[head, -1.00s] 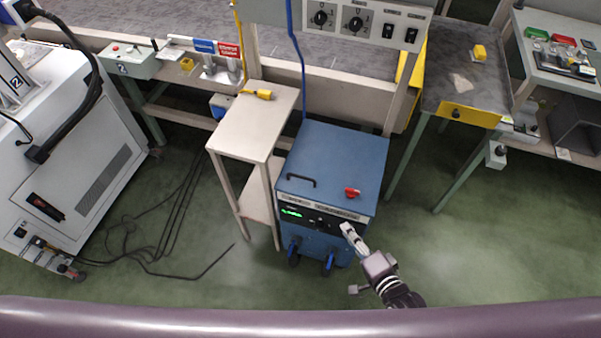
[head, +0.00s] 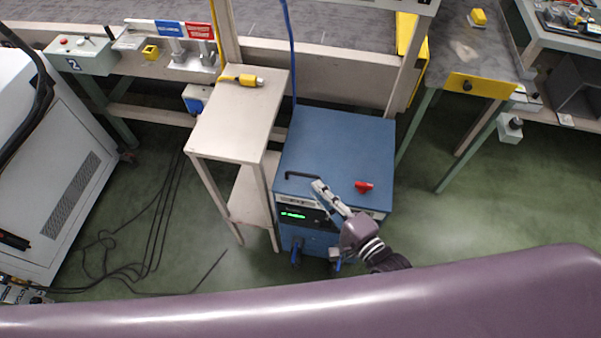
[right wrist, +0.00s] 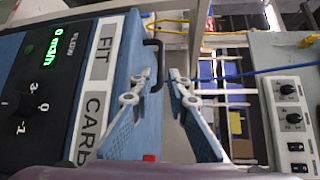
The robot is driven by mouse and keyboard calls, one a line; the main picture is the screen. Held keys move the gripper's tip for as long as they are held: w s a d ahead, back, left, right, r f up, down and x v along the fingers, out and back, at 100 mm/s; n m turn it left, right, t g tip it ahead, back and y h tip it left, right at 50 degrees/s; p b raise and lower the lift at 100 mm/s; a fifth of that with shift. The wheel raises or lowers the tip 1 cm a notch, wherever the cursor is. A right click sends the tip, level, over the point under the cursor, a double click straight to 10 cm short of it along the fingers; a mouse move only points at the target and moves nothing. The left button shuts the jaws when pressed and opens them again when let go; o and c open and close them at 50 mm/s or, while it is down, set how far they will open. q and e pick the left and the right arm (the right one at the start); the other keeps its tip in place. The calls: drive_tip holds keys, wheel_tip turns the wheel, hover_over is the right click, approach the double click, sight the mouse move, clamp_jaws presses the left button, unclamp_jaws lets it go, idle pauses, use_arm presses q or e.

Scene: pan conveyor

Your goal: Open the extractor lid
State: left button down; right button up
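The extractor is a blue box (head: 335,145) with a flat blue lid that is down. A black bar handle (head: 300,175) stands at the lid's front left, and a red knob (head: 364,187) sits to its right. My right gripper (head: 319,186) is at the right end of the handle, above the lid's front edge. In the right wrist view, my right gripper (right wrist: 162,74) is open, with the black handle (right wrist: 157,60) just beyond the gap, near the left finger. I cannot tell whether they touch. My left gripper is not in view.
A beige side table (head: 240,115) with a yellow plug (head: 242,80) stands close against the extractor's left. A conveyor runs behind. Black cables (head: 150,240) lie on the floor at left. A grey-topped table (head: 465,60) stands at right, with open floor before it.

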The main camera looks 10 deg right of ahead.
sight(305, 174)
drive_tip(key=x, duration=0.7)
drive_tip(key=shift+w+a, duration=0.1)
drive_tip(key=shift+w, duration=0.05)
drive_tip(key=shift+c, duration=0.6)
clamp_jaws()
